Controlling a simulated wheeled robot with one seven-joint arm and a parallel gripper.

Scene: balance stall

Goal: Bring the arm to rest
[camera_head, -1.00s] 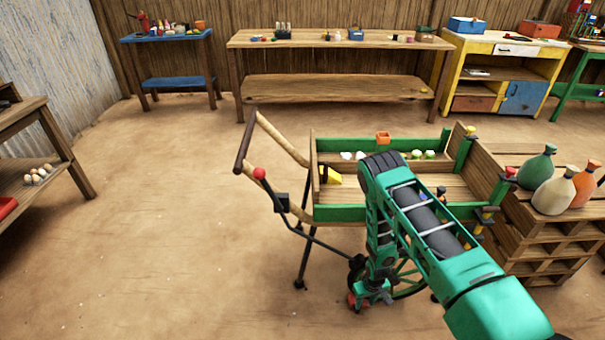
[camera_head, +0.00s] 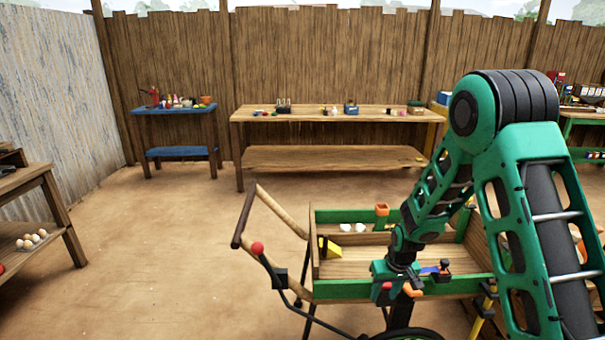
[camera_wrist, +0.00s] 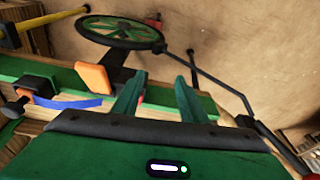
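My gripper (camera_wrist: 160,92) shows two green fingers spread apart in the wrist view, with nothing held between them. In the head view my green arm (camera_head: 440,190) is bent, with its elbow high at the right and its hand (camera_head: 392,285) hanging down at the near side of the wooden cart. The fingertips cannot be made out there. The cart (camera_head: 352,289) has green-edged sides and stands in front of me. Its green edge also shows behind the fingers in the wrist view.
The cart tray holds a yellow piece (camera_head: 329,248) and white round things (camera_head: 353,228). The cart's handle (camera_head: 245,216) juts left. A blue table (camera_head: 176,112) and a long wooden bench (camera_head: 330,115) stand by the fence. Eggs (camera_head: 32,240) lie on a left shelf. The left floor is clear.

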